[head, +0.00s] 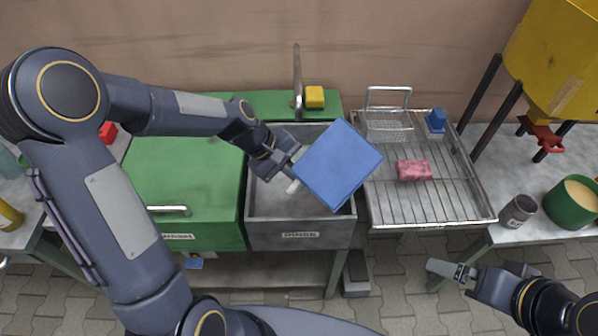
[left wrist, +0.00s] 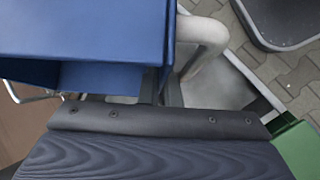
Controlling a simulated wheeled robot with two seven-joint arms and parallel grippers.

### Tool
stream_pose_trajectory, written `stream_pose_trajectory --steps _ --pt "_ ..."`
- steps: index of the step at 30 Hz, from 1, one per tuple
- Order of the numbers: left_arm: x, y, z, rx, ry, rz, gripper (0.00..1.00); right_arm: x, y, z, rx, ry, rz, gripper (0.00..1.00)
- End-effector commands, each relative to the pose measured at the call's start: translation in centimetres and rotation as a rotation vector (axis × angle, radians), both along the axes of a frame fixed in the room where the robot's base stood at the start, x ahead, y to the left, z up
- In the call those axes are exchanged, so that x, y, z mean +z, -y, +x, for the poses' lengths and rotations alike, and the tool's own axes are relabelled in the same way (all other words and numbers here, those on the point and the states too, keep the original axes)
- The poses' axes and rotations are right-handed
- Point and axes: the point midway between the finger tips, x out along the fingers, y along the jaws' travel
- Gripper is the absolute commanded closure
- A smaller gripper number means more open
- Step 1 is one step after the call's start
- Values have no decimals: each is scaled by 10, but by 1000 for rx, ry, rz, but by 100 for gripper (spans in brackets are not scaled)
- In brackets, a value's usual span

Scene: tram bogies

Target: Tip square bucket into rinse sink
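The blue square bucket (head: 341,166) is in the air over the grey rinse sink (head: 300,231), strongly tilted, a plain flat face towards the head camera. Its opening is hidden in the head view. My left gripper (head: 292,164) is at the bucket's left side and appears shut on its pale handle (head: 293,187). In the left wrist view the bucket (left wrist: 90,30) fills the upper left, with the pale curved handle (left wrist: 205,38) beside it at the fingers. My right gripper (head: 452,271) is away from the sinks, in front of the rack; its finger gap is unclear.
A green lidded sink (head: 185,185) adjoins on the left. A tap (head: 297,75) and yellow sponge (head: 314,97) are behind. A wire drying rack (head: 425,208) on the right holds a pink sponge (head: 413,170), a basket (head: 388,125) and a blue item (head: 436,121).

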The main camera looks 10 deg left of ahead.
Motion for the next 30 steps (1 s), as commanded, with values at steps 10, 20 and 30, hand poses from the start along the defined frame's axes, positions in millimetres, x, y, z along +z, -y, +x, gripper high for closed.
stream_pose_trajectory --steps 10,20,30 --pt "-4 -2 2 1 -19 -43 100 -8 0 0 0 0 0 0" --pt "-7 -6 3 0 -34 -79 100 -12 0 0 0 0 0 0" --pt "-8 -8 4 2 -42 -98 100 -14 0 0 0 0 0 0"
